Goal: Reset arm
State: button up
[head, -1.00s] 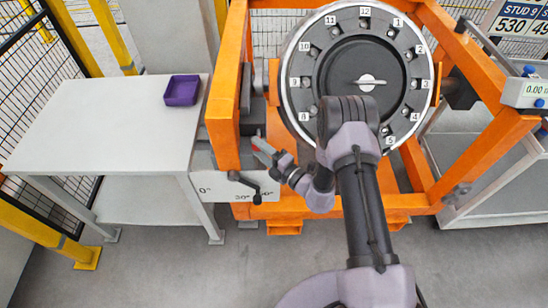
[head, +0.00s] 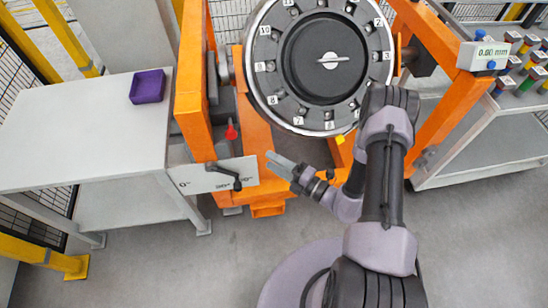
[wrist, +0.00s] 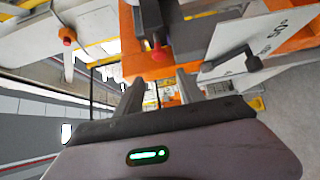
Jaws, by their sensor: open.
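My gripper (head: 279,162) is open and empty in the head view. It hangs in front of the orange gantry, below the numbered wheel (head: 263,88) and to the right of the black lever (head: 225,176), apart from it. In the wrist view my gripper (wrist: 161,88) shows two spread fingers with nothing between them. My arm is folded, with its elbow high in front of the wheel's lower right edge. The exact gap between the fingertips and the gantry cannot be told.
The orange gantry frame (head: 190,90) surrounds the wheel. A red knob (head: 231,131) stands above the white angle plate (head: 196,179). A grey table (head: 80,130) with a purple bin (head: 148,86) is left. A bench with coloured parts (head: 520,75) is right. The front floor is clear.

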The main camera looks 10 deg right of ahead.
jog(key=s+a+r+n+g+y+b, duration=0.1)
jog(key=a+r+n+g+y, duration=0.1)
jog(key=a+r+n+g, duration=0.3)
jog(key=s+a+r+n+g+y, duration=0.1)
jog(key=a+r+n+g+y, duration=0.15)
jog(key=r+n, duration=0.55)
jog(key=s+a+r+n+g+h+b, duration=0.2)
jog(key=s+r+n+g+h, duration=0.2)
jog(key=s+r+n+g, duration=0.45)
jog(key=s+d+r+n+t+h+b, duration=0.1)
jog(key=s+d+n+t+h, duration=0.3)
jog(key=n, duration=0.6)
jog(key=s+d+r+n+t+h+b, duration=0.1)
jog(key=s+d+r+n+t+h, duration=0.3)
jog(key=n, duration=0.5)
jog(key=d+h, duration=0.2)
jog(key=shift+s+r+n+t+h, duration=0.2)
jog(key=shift+r+n+t+h, duration=0.1)
jog(key=shift+n+h, duration=0.05)
